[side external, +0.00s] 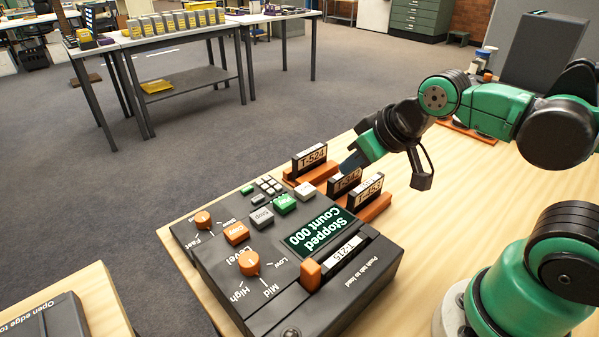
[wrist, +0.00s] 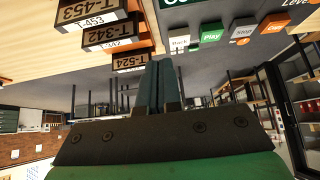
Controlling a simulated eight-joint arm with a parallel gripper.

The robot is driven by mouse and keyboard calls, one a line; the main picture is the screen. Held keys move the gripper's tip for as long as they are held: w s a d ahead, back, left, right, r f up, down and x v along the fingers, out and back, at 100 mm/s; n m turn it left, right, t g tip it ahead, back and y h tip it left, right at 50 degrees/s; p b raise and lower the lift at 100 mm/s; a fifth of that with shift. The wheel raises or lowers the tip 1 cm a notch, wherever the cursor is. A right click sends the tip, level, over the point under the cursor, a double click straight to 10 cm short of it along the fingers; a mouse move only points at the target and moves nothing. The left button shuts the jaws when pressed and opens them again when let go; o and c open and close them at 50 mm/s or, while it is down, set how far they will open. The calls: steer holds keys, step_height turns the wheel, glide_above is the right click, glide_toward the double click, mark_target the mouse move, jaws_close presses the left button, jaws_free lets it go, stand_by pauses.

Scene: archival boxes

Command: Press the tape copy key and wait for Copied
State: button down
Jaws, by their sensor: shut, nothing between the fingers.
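The dark tape machine (side external: 225,280) stands on the wooden table, and its green display (side external: 318,229) reads "Stopped Count 000". An orange key (side external: 237,233), its lettering hard to read, sits in a row with grey, green and pale keys. The orange key (wrist: 275,23) also shows in the wrist view, right of the Stop key (wrist: 242,32) and the green Play key (wrist: 211,35). A tape labelled T-215 (side external: 343,252) is in the machine. My gripper (side external: 350,164) is shut and empty beside the rack tapes, apart from the keys; its fingers (wrist: 155,72) point forward in the wrist view.
Tapes T-524 (side external: 309,160), T-342 (side external: 345,183) and T-453 (side external: 366,193) stand upright in orange holders close to my gripper. Orange knobs (side external: 249,262) rise from the machine's panel. A black box (side external: 52,318) sits at lower left.

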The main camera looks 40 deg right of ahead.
step_height(320, 180, up, 5)
steer(key=n+t+y, duration=0.2)
steer(key=n, duration=0.9)
glide_above(241, 232)
steer(key=shift+f, duration=0.1)
steer(key=shift+f, duration=0.1)
steer(key=shift+f, duration=4.35)
steer(key=shift+f, duration=0.4)
